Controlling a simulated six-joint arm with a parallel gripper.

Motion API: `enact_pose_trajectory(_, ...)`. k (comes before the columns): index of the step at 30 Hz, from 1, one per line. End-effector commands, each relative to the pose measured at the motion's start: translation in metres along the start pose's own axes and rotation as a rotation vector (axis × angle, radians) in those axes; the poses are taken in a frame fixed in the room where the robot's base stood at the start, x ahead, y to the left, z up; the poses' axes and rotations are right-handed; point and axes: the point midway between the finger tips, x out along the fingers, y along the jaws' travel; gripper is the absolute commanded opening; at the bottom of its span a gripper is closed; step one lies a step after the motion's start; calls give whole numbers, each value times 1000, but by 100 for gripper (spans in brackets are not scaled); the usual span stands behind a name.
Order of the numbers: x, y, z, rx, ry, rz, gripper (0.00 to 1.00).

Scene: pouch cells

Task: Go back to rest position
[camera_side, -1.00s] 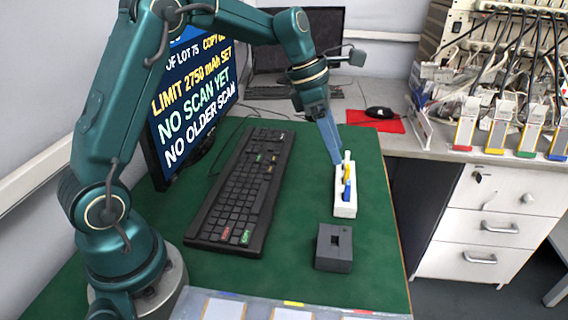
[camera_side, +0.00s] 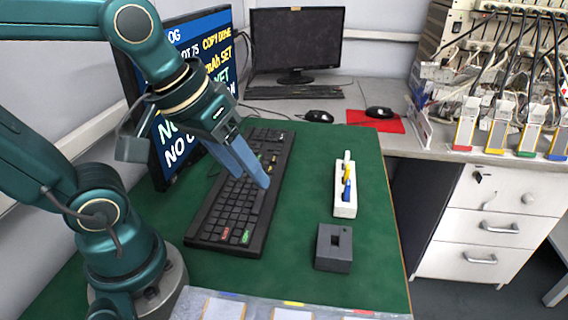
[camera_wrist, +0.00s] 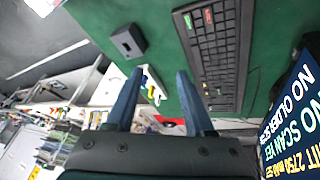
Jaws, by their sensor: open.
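My gripper (camera_side: 246,166) is open and empty, with its blue fingers in the air over the black keyboard (camera_side: 240,190) in the side view. In the wrist view its two fingers (camera_wrist: 158,98) are spread wide with nothing between them. The dark grey block with a slot (camera_side: 333,262) sits in front of the holder. It also shows in the wrist view (camera_wrist: 128,41).
A monitor with text (camera_side: 215,50) stands behind my arm at the left. The green mat (camera_side: 300,220) is clear between keyboard and holder. A second monitor (camera_side: 297,40), a mouse on a red pad (camera_side: 378,112) and a cell rack (camera_side: 490,60) stand at the back.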

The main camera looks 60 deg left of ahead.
Motion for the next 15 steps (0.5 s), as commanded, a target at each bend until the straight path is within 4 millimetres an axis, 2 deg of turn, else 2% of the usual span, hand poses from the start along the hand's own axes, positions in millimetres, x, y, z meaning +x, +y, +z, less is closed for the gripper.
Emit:
enact_pose_trajectory(3,1,-7,17,200,31,-9,53)
enact_pose_trajectory(6,2,-10,24,290,42,-15,53)
enact_pose_trajectory(15,2,-11,26,320,43,-18,53)
